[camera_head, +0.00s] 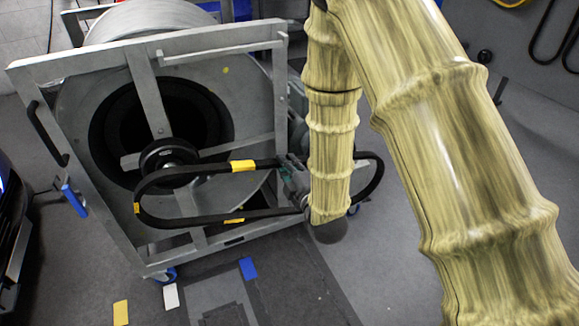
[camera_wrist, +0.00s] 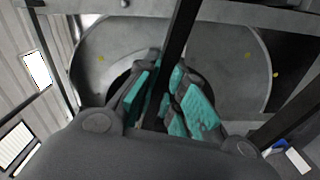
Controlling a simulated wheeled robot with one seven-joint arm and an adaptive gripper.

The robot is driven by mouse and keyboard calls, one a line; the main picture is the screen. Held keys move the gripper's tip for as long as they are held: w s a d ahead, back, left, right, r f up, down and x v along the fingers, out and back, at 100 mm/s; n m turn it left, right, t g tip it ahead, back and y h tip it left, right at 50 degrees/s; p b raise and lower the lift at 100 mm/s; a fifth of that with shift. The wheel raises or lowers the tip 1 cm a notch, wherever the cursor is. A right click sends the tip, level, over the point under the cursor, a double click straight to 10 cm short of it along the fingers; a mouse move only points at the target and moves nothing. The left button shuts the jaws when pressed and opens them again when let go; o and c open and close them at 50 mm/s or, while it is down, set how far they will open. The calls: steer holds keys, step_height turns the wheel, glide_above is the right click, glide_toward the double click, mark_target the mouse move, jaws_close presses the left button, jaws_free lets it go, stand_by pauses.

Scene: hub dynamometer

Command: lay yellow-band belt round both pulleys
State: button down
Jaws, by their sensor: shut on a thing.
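The black belt with yellow bands (camera_head: 190,172) hangs as a long loop in front of the drum frame in the head view. My gripper (camera_head: 292,178) is shut on the belt near its right part. In the wrist view, the belt (camera_wrist: 180,40) runs up between the teal pads of my gripper (camera_wrist: 168,102). One dark pulley (camera_head: 168,155) sits at the drum's centre, just above the belt's left part. The belt's left end hangs below and left of it, and I cannot tell whether they touch. I cannot make out a second pulley; my arm hides part of the frame's right side.
The grey metal frame (camera_head: 205,52) surrounds the large drum (camera_head: 228,95), with a black handle (camera_head: 45,135) at its left. Spare black belts (camera_head: 562,35) hang on the right wall. The floor in front is open, with coloured tape marks (camera_head: 249,268).

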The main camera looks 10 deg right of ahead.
steer(key=x, duration=1.4)
steer(key=shift+w, duration=0.2)
stand_by(1.7)
steer(key=shift+w+r, duration=0.1)
steer(key=shift+w, duration=0.05)
stand_by(1.1)
steer(key=c, duration=1.1)
jaws_free()
steer(key=shift+f, duration=0.25)
steer(key=shift+o, duration=0.2)
steer(key=shift+s, duration=0.35)
steer(key=v, duration=0.9)
steer(key=shift+s, duration=0.35)
stand_by(0.4)
